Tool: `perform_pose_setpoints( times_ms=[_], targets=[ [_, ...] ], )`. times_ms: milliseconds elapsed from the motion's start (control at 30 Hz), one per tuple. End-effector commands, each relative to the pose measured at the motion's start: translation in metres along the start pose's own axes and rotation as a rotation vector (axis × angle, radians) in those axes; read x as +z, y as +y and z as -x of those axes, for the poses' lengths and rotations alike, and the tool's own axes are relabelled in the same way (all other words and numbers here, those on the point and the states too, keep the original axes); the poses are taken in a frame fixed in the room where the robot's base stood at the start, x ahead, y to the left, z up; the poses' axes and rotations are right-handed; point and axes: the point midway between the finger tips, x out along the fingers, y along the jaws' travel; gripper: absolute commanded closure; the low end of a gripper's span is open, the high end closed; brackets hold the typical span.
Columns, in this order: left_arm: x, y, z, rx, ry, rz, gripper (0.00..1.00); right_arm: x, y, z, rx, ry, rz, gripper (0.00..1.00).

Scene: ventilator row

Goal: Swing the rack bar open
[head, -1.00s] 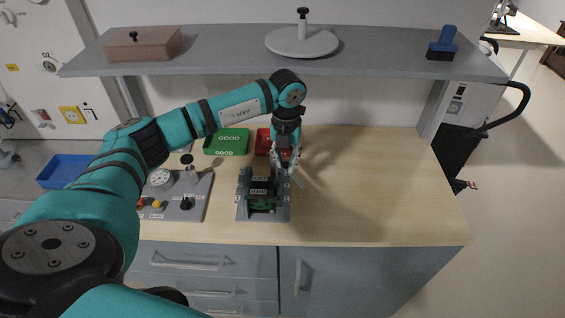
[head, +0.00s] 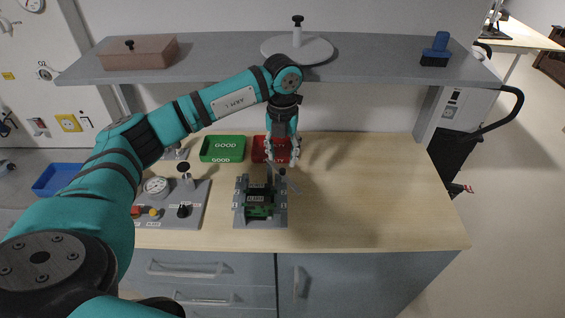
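The grey rack (head: 240,212) stands on the wooden counter with a dark and green labelled unit (head: 259,204) in it. A thin grey piece, which looks like the rack bar (head: 294,184), slants out at the rack's back right corner; its exact angle is hard to tell. My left gripper (head: 282,163) points down just behind and above that corner, in front of the red tray. Its fingers look spread with nothing between them. I cannot tell whether a finger touches the bar. My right gripper is out of view.
A green GOOD tray (head: 222,149) and a red tray (head: 262,150) stand behind the rack. A grey panel with gauge and knobs (head: 198,206) lies to its left. A shelf (head: 220,66) hangs above. The counter's right side (head: 380,190) is clear.

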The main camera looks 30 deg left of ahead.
Motion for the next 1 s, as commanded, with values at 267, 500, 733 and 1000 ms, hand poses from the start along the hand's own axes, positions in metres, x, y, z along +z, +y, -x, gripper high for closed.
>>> perform_pose_setpoints(
  times_ms=[267, 500, 733, 1000],
  targets=[
    [0.000, 0.000, 0.025, 0.000, -0.001, 0.000, 0.60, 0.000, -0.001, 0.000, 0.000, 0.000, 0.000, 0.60],
    [0.000, 0.000, 0.025, 0.000, 0.000, 0.000, 0.63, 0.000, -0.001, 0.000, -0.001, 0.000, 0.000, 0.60],
    [-0.013, -0.019, 0.001, -0.113, 0.008, 0.006, 0.93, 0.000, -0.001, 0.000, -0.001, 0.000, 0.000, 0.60],
    [-0.056, -0.073, -0.037, -0.558, 0.009, 0.138, 1.00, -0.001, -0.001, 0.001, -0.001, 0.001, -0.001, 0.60]
  ],
)
